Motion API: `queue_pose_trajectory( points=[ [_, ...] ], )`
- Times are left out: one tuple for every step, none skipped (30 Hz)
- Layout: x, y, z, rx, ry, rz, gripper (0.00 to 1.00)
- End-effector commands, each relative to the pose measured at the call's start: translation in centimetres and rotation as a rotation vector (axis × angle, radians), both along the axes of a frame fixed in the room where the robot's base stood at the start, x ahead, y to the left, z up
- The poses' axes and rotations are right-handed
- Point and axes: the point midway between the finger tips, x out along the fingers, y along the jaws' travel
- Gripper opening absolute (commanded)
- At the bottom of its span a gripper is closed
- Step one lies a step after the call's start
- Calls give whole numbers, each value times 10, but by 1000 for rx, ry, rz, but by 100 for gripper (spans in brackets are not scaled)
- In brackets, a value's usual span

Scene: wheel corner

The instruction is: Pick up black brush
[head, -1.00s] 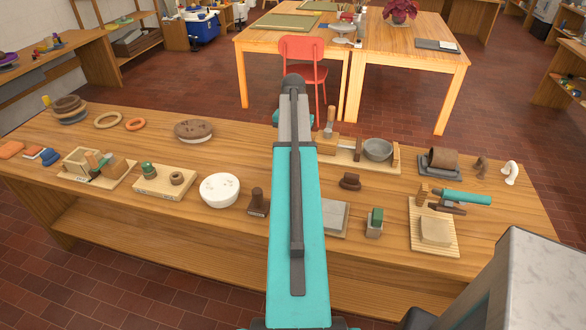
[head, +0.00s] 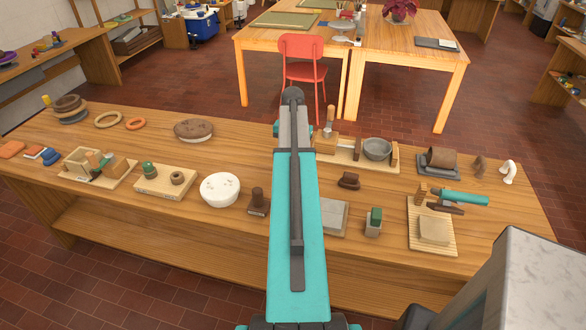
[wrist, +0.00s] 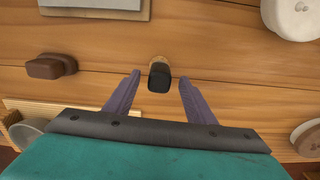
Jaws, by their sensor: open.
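The black brush (wrist: 159,77) shows in the wrist view as a small piece with a black end and a light tan edge on the wooden bench (wrist: 230,75). In the head view my arm hides it. My gripper (wrist: 159,75) is open, with one purple-grey finger on each side of the brush. Gaps show between the brush and both fingers. I cannot tell how far the fingertips are above the bench.
A brown block (wrist: 50,66) lies left of my gripper in the wrist view. A grey slab (wrist: 95,6), a white bowl (wrist: 292,14) and a tray with a metal bowl (head: 378,149) are around it. The bench right beside the brush is clear.

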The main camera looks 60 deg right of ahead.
Motion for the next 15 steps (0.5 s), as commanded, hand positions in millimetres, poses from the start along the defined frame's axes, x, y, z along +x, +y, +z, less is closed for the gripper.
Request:
queue_pose_trajectory(
  points=[
    [-1,1,-2,1,0,0,50],
    [-1,2,-5,1,1,0,50],
    [-1,2,-8,2,1,0,50],
    [-2,2,-10,2,1,0,50],
    [-2,3,-13,2,1,0,50],
    [-2,3,-16,1,0,0,50],
    [-2,3,-19,2,1,0,50],
    [-2,4,-22,2,1,1,50],
    [-2,3,-26,2,1,1,50],
    [-2,3,-28,2,1,1,50],
    [-2,3,-31,1,0,1,50],
    [-2,3,-34,1,0,1,50],
    [-2,3,-36,1,0,1,50],
    [-2,3,-38,1,0,1,50],
    [-2,3,-40,1,0,1,50]
  ],
)
